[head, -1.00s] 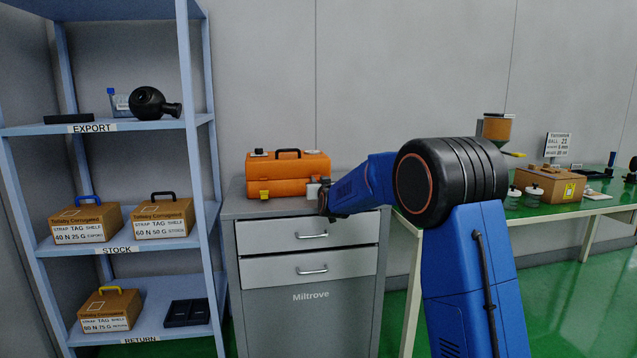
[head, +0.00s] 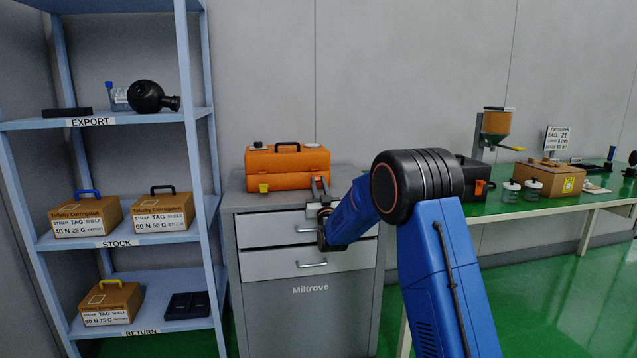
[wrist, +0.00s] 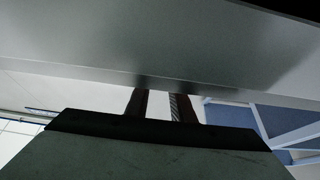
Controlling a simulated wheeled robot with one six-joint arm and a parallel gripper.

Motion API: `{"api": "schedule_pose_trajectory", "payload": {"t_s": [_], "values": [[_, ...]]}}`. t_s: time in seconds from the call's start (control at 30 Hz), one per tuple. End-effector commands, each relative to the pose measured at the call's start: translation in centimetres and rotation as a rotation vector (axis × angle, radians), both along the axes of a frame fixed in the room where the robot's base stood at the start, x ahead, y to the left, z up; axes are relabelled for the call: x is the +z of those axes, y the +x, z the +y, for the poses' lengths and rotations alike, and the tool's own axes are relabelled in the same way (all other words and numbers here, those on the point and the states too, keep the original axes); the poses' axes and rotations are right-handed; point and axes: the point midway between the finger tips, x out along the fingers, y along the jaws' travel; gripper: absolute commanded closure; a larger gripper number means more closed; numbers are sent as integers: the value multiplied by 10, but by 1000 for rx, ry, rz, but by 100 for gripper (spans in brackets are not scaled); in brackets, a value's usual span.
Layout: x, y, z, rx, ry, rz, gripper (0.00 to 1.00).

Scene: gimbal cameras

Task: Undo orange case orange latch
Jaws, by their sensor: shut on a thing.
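The orange case (head: 287,159) sits closed on the grey cabinet, with a black handle on its lid. A yellow latch (head: 264,187) shows at its left front. My gripper (head: 320,184) reaches up from below to the right front of the case, its fingers shut on a small part there. This is where the orange latch would sit; the fingers hide it, so its color and position cannot be seen. In the wrist view my two fingers (wrist: 163,98) stand close together and pass behind a grey edge, their tips hidden.
The cabinet (head: 310,312) has two drawers with handles just behind and beside my wrist. A blue shelf (head: 191,150) with boxes stands at left. At right, a green table (head: 590,193) holds a black case (head: 470,172), jars and a box.

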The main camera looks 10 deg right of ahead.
Motion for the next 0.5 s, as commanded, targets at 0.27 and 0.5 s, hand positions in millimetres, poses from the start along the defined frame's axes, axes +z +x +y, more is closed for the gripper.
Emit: {"api": "schedule_pose_trajectory", "payload": {"t_s": [0.27,0.5], "values": [[-5,0,-1,-1,0,-53,100],[-5,0,-1,-1,0,-58,100]]}}
